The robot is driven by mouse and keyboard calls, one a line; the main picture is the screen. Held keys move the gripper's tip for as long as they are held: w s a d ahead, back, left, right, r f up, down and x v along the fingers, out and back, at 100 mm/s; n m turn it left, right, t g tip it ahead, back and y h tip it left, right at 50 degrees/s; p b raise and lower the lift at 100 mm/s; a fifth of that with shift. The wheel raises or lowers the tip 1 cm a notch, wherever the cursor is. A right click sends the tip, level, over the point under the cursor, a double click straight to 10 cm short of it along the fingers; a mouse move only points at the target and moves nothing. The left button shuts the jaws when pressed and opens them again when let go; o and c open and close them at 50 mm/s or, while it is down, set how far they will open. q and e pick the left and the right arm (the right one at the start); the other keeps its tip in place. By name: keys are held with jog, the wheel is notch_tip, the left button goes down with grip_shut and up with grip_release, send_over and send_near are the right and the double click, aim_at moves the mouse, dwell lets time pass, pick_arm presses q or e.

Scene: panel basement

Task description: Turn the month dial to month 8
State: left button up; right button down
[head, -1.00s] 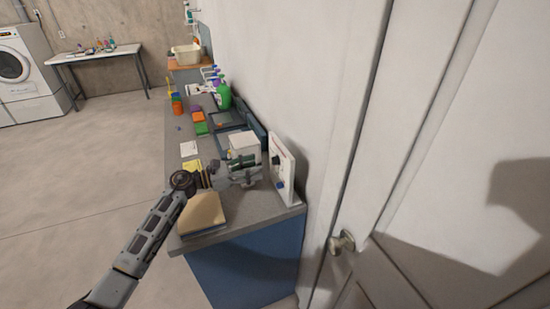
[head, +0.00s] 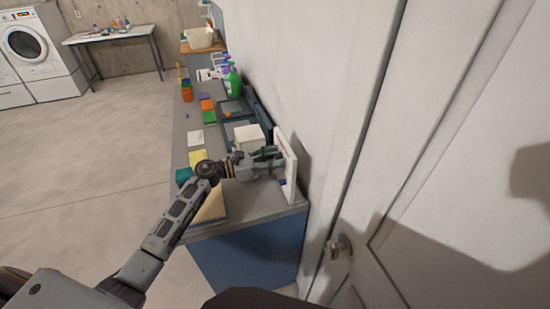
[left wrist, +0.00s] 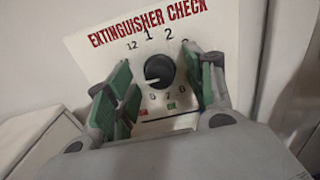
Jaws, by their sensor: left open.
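The white "EXTINGUISHER CHECK" panel (left wrist: 110,45) stands ahead in the left wrist view. Its black dial (left wrist: 158,70) has a white mark towards the lower left. The numbers 12, 1 and 2 show above the dial; some small numbers show below, and the sides are hidden by my fingers. My left gripper (left wrist: 160,86) is open, its green-padded fingers on either side of the dial, with gaps visible. In the head view my left gripper (head: 268,158) is at the panel (head: 288,160), seen nearly edge-on. My right gripper is not in view.
The grey counter (head: 255,200) holds a white box (head: 250,136) just behind my gripper and a tan book-like block (head: 212,206) near its front. A green bottle (head: 233,80) and coloured items stand farther back. A wall and door close off the right.

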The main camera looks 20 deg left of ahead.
pick_arm(q)
jog(key=c, duration=1)
jog(key=shift+n, duration=0.3)
jog(key=shift+s+n+p, duration=0.1)
jog(key=shift+n+p, duration=1.7)
jog(key=shift+n, duration=3.8)
